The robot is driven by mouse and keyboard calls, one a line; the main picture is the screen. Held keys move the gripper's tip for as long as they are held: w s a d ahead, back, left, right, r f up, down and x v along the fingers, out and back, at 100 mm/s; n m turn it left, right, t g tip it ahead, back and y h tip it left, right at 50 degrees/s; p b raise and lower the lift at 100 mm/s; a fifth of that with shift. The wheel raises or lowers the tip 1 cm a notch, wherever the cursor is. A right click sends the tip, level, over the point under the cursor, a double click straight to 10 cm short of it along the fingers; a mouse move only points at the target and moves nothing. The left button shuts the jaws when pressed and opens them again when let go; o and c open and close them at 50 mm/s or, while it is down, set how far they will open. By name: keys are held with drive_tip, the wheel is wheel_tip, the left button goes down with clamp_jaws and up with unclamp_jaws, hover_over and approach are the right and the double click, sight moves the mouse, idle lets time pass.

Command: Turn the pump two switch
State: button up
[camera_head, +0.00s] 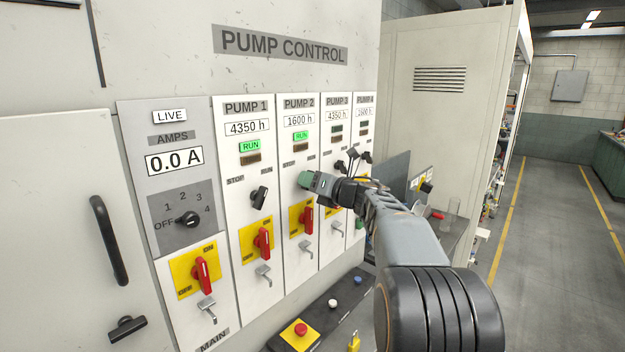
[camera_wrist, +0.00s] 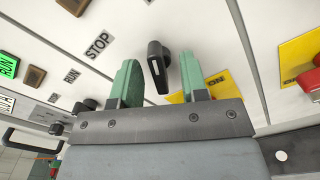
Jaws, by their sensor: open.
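The pump 2 panel (camera_head: 299,122) has a lit green RUN lamp (camera_head: 300,136). In the head view my gripper (camera_head: 305,180) is in front of this panel, below the lamps, and hides its STOP/RUN switch. In the wrist view a black switch knob (camera_wrist: 158,66), which appears to be the pump 2 switch, stands between the two green fingertips of my gripper (camera_wrist: 161,84). The fingers are open, with a gap on each side of the knob. A STOP label (camera_wrist: 98,45) is beside it.
A red handle on a yellow plate (camera_head: 305,219) is just below my gripper. The pump 1 switch (camera_head: 260,197) is to the left. A dark ledge with a red emergency button (camera_head: 300,329) is below. Open floor (camera_head: 560,240) lies to the right.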

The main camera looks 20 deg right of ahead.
drive_tip(key=shift+s+d, duration=0.1)
drive_tip(key=shift+s, duration=0.1)
drive_tip(key=shift+b+v, duration=0.5)
drive_tip(key=shift+v, duration=0.35)
drive_tip(key=shift+b+v, duration=1.35)
drive_tip(key=shift+v, duration=1.6)
